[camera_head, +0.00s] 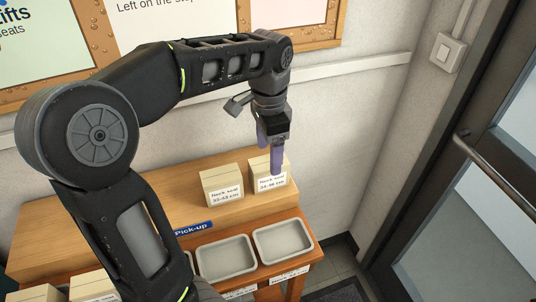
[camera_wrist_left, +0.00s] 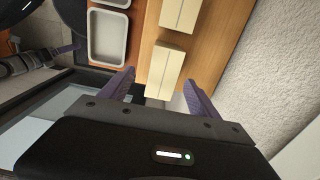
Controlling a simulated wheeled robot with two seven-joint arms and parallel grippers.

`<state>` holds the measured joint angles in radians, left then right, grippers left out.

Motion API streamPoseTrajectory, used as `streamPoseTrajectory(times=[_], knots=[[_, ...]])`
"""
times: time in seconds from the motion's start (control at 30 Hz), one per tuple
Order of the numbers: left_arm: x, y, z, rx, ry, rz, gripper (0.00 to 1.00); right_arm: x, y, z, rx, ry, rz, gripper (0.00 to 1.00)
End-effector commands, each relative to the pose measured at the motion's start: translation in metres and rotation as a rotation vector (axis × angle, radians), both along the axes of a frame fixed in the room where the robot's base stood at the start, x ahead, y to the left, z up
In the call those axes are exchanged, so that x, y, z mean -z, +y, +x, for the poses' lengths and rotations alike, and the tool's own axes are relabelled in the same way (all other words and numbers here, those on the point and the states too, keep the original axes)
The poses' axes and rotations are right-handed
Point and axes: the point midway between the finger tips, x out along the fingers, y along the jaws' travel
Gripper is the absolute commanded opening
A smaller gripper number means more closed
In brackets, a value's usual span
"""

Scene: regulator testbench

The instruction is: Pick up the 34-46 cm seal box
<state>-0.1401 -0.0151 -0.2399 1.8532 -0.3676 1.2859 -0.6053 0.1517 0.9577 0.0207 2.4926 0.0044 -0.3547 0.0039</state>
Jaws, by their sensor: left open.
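The 34-46 cm seal box (camera_head: 267,184) is a small cream carton with a white label, standing on the raised wooden shelf at its right end. My left gripper (camera_head: 270,152) is open, with its purple fingers pointing down at this box; one finger overlaps the box's front. In the left wrist view the same box (camera_wrist_left: 165,71) lies ahead of and between the two spread fingers of the left gripper (camera_wrist_left: 158,95). Whether the fingers touch it cannot be told.
A similar seal box (camera_head: 221,188) stands just left, with a narrow gap. Two grey trays (camera_head: 226,259) (camera_head: 283,242) sit on the lower shelf in front, near a blue Pick-up sign (camera_head: 194,229). More boxes (camera_head: 93,287) show bottom left. A wall is behind; a door (camera_head: 470,200) is right.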

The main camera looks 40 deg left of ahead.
Motion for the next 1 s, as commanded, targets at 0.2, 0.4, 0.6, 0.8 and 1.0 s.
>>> streamPoseTrajectory(times=[0.2, 0.4, 0.6, 0.8, 1.0], knots=[[0.0, 0.0, 0.0, 0.0, 0.0, 0.0, 0.71, 0.0, 0.0, 0.0, 0.001, 0.001, 0.0, 1.0], [0.0, 0.0, 0.0, 0.0, 0.0, 0.0, 0.71, 0.0, 0.0, 0.0, 0.001, 0.001, -0.001, 1.0], [0.015, 0.0, 0.0, 0.001, 0.004, 0.0, 0.71, -0.002, 0.0, 0.0, 0.001, 0.001, -0.001, 1.0], [0.027, 0.0, 0.0, 0.0, 0.001, 0.0, 0.71, -0.002, 0.0, -0.001, 0.001, 0.001, -0.001, 1.0], [0.027, 0.0, 0.0, 0.0, 0.0, 0.0, 0.71, -0.002, 0.0, -0.001, 0.001, 0.001, -0.001, 1.0]])
